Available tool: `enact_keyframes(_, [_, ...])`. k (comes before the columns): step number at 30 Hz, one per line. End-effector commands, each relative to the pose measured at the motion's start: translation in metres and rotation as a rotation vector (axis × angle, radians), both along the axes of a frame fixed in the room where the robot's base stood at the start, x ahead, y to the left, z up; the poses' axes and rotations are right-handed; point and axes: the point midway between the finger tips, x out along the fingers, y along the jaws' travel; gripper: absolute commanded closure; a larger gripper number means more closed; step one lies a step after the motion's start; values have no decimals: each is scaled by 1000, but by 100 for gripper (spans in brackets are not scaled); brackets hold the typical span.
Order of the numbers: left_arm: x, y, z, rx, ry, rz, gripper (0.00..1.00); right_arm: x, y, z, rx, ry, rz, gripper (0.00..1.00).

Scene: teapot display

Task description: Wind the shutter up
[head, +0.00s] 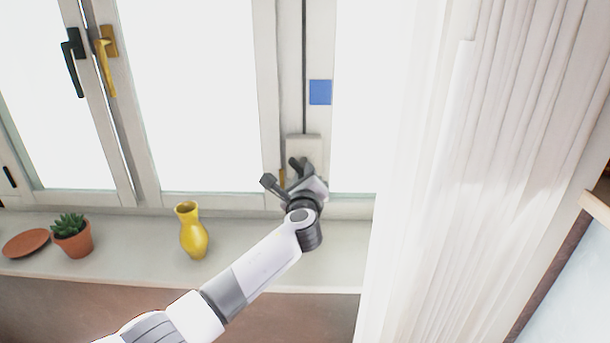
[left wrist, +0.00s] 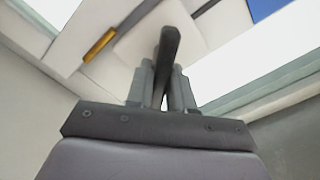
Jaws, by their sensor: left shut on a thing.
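A white plate (head: 304,148) sits low on the window post, below a thin dark vertical line (head: 304,60) that runs up the post. The plate also shows in the left wrist view (left wrist: 135,52). My left gripper (head: 300,178) is in front of the plate's lower part. In the left wrist view, its two fingers (left wrist: 161,85) are shut on a dark bar-like handle (left wrist: 170,45) that stands out in front of the plate. The fingers and wrist hide part of the handle. No shutter slats are distinguishable against the bright panes. My right gripper is not in view.
The sill (head: 130,243) holds a yellow vase (head: 192,232), a potted succulent (head: 72,238) and a terracotta saucer (head: 24,243), left of my arm. A blue square (head: 320,92) is above the plate. A white curtain (head: 470,190) hangs close on the right. Window handles (head: 106,58) are at upper left.

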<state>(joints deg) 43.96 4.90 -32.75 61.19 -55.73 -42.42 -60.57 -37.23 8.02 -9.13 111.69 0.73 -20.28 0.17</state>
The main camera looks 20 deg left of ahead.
Motion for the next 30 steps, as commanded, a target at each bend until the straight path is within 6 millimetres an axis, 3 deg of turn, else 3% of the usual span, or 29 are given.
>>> enact_keyframes(15, [1, 1, 3, 22, 0, 1, 100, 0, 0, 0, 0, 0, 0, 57])
enact_keyframes(16, [1, 1, 3, 22, 0, 1, 75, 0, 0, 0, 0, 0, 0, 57])
enact_keyframes(18, [1, 1, 3, 22, 1, 0, 57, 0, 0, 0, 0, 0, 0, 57])
enact_keyframes(30, [-3, -1, 0, 19, 3, 1, 57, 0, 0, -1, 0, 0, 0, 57])
